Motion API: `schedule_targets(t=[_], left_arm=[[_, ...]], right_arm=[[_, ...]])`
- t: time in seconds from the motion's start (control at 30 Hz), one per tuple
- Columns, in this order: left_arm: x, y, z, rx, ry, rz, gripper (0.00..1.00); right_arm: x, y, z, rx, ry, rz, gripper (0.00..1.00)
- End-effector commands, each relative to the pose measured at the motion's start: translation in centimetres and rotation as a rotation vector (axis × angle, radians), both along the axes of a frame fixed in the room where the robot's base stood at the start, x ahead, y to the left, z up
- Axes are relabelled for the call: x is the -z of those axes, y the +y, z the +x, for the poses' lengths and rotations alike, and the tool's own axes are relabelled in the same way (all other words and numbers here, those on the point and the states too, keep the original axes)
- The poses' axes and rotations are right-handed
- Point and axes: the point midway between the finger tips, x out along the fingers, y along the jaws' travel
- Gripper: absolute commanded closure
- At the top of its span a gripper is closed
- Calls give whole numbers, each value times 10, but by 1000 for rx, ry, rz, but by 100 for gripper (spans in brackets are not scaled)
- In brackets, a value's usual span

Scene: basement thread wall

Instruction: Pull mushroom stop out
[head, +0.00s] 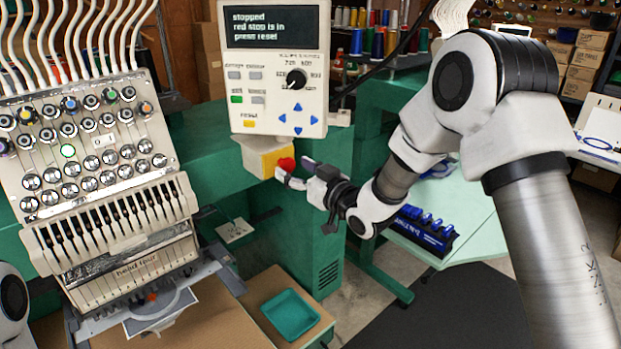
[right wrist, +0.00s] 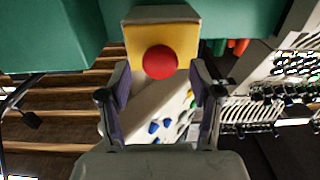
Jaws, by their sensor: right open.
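The red mushroom stop (head: 287,164) sits on a yellow box (head: 266,157) under the control panel. In the right wrist view the round red cap (right wrist: 160,61) shows face-on against its yellow plate (right wrist: 133,48). My right gripper (head: 293,169) is open in front of it, its fingers close to the cap. In the right wrist view the open fingers (right wrist: 159,84) stand left and right of the cap, with gaps on both sides. Whether the tips reach past the cap's front is unclear. My left gripper is out of view.
The control panel (head: 280,66) above reads "stopped, red stop is in, press reset". The embroidery head (head: 100,160) stands to the left. A teal tray (head: 290,315) lies on the brown board below. A rack of blue items (head: 425,230) sits on the pale green table at right.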

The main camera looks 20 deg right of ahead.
Motion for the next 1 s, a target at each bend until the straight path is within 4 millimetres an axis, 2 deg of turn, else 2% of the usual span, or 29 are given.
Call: schedule_targets(t=[0.3, 0.4, 0.57, 1.0], left_arm=[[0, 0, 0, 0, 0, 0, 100], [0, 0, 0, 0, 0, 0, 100], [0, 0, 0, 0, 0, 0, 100], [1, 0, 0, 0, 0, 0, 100]], right_arm=[[-1, -28, -74, 2, 2, 7, 36], [0, -34, -90, 2, 2, 6, 36], [0, -36, -100, -1, 0, 1, 36], [4, -36, -100, -1, 6, 0, 36]])
